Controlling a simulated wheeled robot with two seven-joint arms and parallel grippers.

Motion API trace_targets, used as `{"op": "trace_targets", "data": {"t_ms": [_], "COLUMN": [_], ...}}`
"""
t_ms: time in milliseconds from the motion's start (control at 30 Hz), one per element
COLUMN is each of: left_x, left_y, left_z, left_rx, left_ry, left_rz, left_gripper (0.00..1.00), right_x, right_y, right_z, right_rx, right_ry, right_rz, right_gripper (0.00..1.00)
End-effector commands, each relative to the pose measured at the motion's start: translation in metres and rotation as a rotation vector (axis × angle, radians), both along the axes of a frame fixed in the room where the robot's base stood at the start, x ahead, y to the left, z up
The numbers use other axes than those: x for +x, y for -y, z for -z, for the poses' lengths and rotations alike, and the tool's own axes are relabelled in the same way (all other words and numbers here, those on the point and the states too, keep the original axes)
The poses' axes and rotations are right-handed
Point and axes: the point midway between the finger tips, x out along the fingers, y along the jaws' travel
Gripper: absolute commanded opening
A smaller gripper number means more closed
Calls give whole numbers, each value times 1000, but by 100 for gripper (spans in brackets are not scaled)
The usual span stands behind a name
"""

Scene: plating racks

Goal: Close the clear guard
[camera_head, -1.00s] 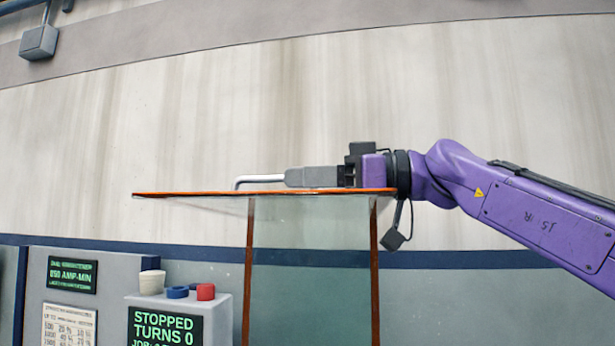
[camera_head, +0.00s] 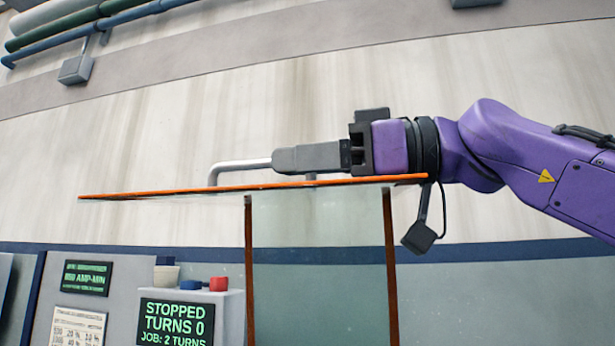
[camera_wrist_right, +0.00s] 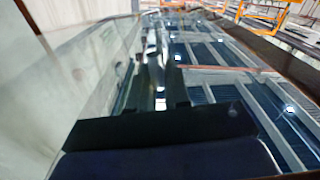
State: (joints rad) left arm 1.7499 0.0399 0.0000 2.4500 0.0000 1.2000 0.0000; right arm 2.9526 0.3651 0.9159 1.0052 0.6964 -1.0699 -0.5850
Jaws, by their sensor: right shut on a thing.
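The clear guard (camera_head: 320,235) is a transparent panel with orange edges, and its top panel shows nearly edge-on in the head view. A bent metal handle (camera_head: 238,167) stands on the upper side of that panel. My right gripper (camera_head: 280,159) comes in from the right, just above the panel, and is shut on the handle. The wrist view is blurred; my right gripper's dark fingers (camera_wrist_right: 158,90) show there over the clear surface. My left gripper is in neither view.
A grey control box with a green-lettered screen (camera_head: 176,322) stands at the lower left. A red button (camera_head: 219,284), a blue button (camera_head: 190,285) and a pale cup-like thing (camera_head: 166,277) sit by its top. Pipes (camera_head: 85,25) run along the wall at the upper left.

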Motion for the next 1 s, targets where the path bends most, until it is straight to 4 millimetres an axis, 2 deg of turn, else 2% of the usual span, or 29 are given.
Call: {"op": "trace_targets", "data": {"t_ms": [233, 267, 300, 567, 667, 1000], "left_x": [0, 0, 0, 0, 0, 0], "left_y": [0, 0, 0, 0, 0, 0], "left_z": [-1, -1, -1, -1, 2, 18], "left_rx": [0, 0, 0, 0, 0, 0], "left_ry": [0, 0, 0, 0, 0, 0], "left_rz": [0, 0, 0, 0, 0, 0], "left_gripper": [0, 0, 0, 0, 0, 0], "right_x": [1, 1, 1, 0, -1, -24], "right_y": [0, 0, 0, 0, 7, 78], "right_z": [-1, -1, -1, -1, 0, 0], "right_rx": [-1, -1, -1, 0, 3, 4], "right_ry": [0, 0, 0, 0, 1, 1], "right_rz": [0, 0, 0, 0, 0, 0], "right_gripper": [0, 27, 38, 38, 38, 38]}}
